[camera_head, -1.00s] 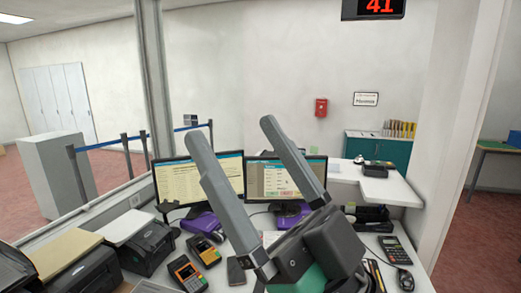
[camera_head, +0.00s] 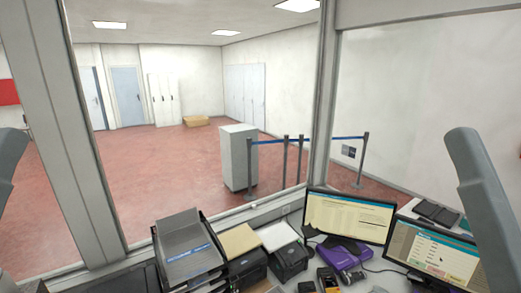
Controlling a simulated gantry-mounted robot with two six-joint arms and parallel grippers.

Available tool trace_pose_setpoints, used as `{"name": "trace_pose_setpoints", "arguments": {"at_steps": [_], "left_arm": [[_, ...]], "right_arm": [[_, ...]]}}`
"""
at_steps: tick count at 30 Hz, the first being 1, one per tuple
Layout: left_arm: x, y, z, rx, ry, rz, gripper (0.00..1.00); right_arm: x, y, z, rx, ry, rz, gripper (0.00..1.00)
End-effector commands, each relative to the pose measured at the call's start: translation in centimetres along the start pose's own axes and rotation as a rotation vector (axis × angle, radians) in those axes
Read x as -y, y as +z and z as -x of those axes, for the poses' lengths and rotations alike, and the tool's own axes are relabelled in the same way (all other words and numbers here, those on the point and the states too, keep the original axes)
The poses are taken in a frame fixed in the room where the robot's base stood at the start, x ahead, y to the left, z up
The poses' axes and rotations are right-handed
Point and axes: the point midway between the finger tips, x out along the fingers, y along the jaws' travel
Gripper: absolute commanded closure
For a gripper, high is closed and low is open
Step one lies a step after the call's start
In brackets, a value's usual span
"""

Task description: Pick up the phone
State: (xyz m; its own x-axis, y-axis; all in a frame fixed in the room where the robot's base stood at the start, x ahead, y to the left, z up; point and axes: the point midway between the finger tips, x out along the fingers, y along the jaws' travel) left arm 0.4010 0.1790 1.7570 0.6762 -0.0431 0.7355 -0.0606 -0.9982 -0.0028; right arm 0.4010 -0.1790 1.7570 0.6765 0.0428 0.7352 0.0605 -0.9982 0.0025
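I cannot make out a phone for certain in this view. A small dark grey item (camera_head: 306,287) shows at the bottom edge, left of a payment terminal with a yellow-orange face (camera_head: 328,281); it is cut off and too small to identify. Neither gripper is in view. A grey link of my arm shows at the left edge and another at the right edge, in front of part of the right monitor.
Paper trays (camera_head: 187,246), two dark printers (camera_head: 246,270) (camera_head: 289,261) and a purple device (camera_head: 341,260) crowd the counter. A left monitor (camera_head: 349,216) and right monitor (camera_head: 434,254) stand at right. Glass in a grey frame (camera_head: 319,110) borders the counter.

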Motion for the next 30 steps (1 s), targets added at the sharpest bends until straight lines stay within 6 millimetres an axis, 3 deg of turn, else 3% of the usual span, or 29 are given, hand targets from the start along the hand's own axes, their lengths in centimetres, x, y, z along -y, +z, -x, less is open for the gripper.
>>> {"name": "trace_pose_setpoints", "arguments": {"at_steps": [1, 5, 8, 10, 20, 22, 26, 28, 30], "left_arm": [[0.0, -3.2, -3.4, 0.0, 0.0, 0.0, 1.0], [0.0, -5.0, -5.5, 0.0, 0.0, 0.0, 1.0], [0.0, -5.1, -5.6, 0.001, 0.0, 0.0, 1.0], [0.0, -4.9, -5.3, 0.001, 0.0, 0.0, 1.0], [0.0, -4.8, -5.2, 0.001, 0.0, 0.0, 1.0], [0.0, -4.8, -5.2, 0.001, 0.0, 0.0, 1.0], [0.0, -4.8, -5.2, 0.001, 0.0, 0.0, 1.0], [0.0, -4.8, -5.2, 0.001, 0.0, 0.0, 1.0], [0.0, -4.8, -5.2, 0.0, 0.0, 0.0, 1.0]], "right_arm": [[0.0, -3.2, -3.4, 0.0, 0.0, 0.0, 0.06], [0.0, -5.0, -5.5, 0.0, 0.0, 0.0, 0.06], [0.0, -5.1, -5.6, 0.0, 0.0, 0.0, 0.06], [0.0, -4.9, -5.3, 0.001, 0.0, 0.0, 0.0], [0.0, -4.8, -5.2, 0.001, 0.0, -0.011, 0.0], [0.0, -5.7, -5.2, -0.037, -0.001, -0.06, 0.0], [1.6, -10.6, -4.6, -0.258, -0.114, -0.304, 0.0], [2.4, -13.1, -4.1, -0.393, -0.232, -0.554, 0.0], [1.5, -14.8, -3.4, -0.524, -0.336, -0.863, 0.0]]}}
